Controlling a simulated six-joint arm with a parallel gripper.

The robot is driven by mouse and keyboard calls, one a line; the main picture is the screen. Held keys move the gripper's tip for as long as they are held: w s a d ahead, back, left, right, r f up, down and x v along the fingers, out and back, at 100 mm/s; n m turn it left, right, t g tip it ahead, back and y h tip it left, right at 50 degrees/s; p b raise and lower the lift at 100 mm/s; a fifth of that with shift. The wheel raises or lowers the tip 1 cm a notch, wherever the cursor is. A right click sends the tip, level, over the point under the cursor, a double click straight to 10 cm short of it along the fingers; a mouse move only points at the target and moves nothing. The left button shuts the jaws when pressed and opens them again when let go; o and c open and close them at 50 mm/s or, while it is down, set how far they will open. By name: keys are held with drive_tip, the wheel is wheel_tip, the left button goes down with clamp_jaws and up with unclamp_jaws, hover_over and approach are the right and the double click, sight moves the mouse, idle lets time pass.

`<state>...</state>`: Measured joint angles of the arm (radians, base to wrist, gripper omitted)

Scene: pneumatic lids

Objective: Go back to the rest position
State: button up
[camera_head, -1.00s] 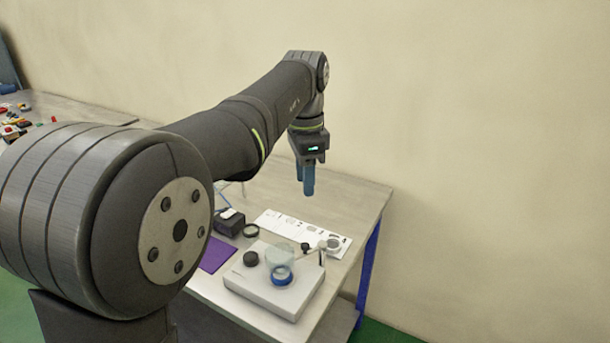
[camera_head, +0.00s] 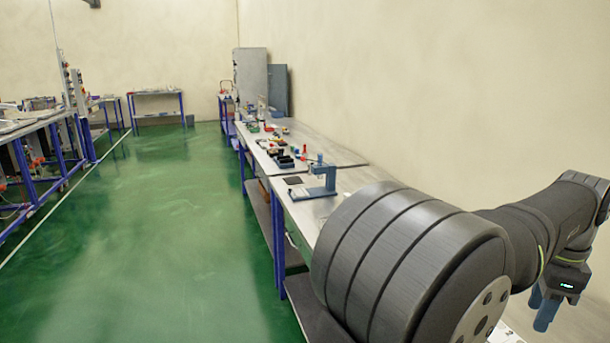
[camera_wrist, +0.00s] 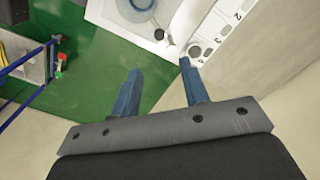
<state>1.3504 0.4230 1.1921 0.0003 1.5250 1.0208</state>
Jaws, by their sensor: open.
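My gripper (camera_head: 541,312) is at the right edge of the head view, at the end of my raised arm, with its blue fingers pointing down. In the wrist view its two blue fingers (camera_wrist: 160,80) are spread apart with nothing between them. Beyond the fingertips, the wrist view shows part of a white device (camera_wrist: 110,17) with a round grey opening. A white numbered sheet (camera_wrist: 226,20) with round marks lies beside it. In the head view, my arm and the frame edge hide most of the table under the gripper.
A workbench (camera_head: 300,209) along the wall holds a blue-grey press (camera_head: 322,178) and several small parts. Green floor (camera_head: 170,250) lies open to the left, with more benches (camera_head: 40,140) beyond. A bare wall (camera_head: 420,80) stands behind my arm.

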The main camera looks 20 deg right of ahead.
wheel_tip(320, 180, down, 13)
drive_tip(key=shift+f, duration=0.1)
idle(0.3)
wheel_tip(320, 180, up, 17)
wheel_tip(320, 180, down, 17)
drive_tip(key=shift+f, duration=0.15)
drive_tip(key=shift+s+n, duration=0.15)
drive_tip(key=shift+n, duration=0.25)
drive_tip(key=shift+s+a+r+n, duration=0.2)
drive_tip(key=shift+s+n, duration=0.3)
drive_tip(key=shift+n, duration=0.7)
